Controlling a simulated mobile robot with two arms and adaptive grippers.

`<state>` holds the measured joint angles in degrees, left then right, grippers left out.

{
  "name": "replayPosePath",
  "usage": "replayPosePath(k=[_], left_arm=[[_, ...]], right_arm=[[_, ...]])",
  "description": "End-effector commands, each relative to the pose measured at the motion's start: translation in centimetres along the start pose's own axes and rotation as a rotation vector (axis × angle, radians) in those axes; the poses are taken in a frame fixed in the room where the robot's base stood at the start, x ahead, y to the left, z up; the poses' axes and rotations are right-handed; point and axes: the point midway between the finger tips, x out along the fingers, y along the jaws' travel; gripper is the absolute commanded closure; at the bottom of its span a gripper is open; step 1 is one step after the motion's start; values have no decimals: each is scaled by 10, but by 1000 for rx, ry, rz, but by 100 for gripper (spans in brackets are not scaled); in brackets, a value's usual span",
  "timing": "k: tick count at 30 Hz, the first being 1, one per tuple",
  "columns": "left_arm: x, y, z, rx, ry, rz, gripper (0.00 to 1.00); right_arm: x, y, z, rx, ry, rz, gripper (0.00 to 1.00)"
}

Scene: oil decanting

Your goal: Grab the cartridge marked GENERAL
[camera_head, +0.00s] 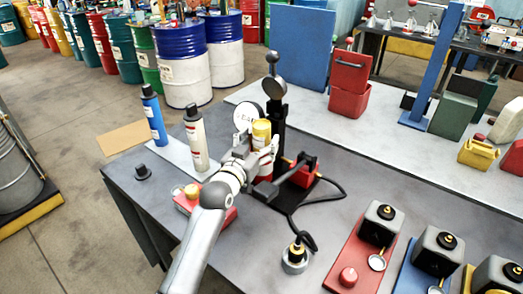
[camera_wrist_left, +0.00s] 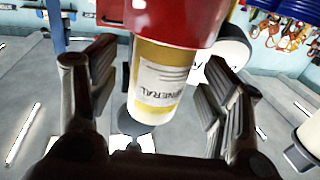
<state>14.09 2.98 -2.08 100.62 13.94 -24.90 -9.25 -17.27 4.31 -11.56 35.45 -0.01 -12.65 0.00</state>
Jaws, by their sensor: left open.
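A yellow-topped cartridge (camera_head: 262,130) stands on the grey bench beside a black stand. My left gripper (camera_head: 258,152) is at it, with the arm coming from the lower left. In the left wrist view the yellow cartridge (camera_wrist_left: 155,95) has a white label with sideways letters ending in "NERAL"; its first letters are hard to read. The open fingers of the left gripper (camera_wrist_left: 160,65) are on either side of it, with gaps visible. My right gripper is not in view.
A blue cartridge (camera_head: 153,115) and a grey, black-capped cartridge (camera_head: 195,140) stand left of the gripper. The black stand (camera_head: 274,95) with a round gauge rises close behind it. A red box (camera_head: 222,217) lies near the forearm. Red and blue trays with dark units occupy the right front.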

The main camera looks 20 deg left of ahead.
Motion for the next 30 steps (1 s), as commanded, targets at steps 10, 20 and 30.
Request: replayPosePath(k=[10, 20, 30], left_arm=[[18, 0, 1, 0, 0, 0, 29], [18, 0, 1, 0, 0, 0, 56], [18, 0, 1, 1, 0, 0, 100]], right_arm=[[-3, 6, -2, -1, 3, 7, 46], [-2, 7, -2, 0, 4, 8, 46], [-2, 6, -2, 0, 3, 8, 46]])
